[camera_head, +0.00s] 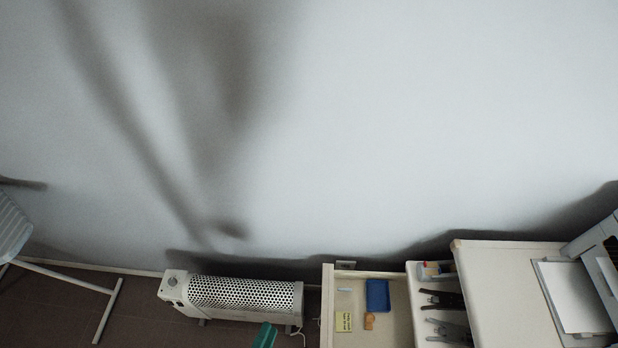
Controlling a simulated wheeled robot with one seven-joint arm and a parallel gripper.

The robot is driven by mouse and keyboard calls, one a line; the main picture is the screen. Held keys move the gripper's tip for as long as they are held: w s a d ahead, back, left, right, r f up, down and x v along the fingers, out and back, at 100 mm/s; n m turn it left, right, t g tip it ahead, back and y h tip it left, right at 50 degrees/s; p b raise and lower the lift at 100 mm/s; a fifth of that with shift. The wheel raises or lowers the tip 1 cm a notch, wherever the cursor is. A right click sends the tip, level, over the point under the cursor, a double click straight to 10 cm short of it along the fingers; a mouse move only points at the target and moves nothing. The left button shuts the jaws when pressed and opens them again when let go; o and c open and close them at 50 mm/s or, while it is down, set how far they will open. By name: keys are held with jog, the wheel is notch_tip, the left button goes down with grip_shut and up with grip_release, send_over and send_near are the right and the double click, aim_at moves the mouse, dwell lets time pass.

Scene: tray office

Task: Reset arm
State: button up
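My arm and gripper are not in view in the head camera view, so I cannot see whether the gripper is open or holds anything. The view is mostly a bare pale wall (420,120) with blurred dark shadows at its left and centre. An open drawer (392,331) at bottom centre holds a blue tray (377,296), a yellow note (343,321), a small orange-brown block (369,321) and a small pale item (345,290).
A white perforated heater (240,294) stands on the brown floor (60,310). A green object (265,336) is cut off at the bottom edge. Right of the drawer are a narrow tray (418,271) with dark tools, a cream surface (510,300) and a printer-like machine (600,250). A white-legged rack stands left.

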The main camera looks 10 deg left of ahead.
jog(key=s+d+r+n+g+y, duration=0.1)
jog(key=s+d+r+n, duration=0.1)
jog(key=d+r+n, duration=0.5)
jog(key=s+d+r+n+g+y, duration=0.1)
jog(key=s+d+r+n, duration=0.1)
jog(key=d+r+n, duration=0.6)
jog(key=shift+s+d+r+n, duration=0.2)
jog(key=shift+s+r+n, duration=0.1)
jog(key=shift+r, duration=0.35)
jog(key=shift+w, duration=0.1)
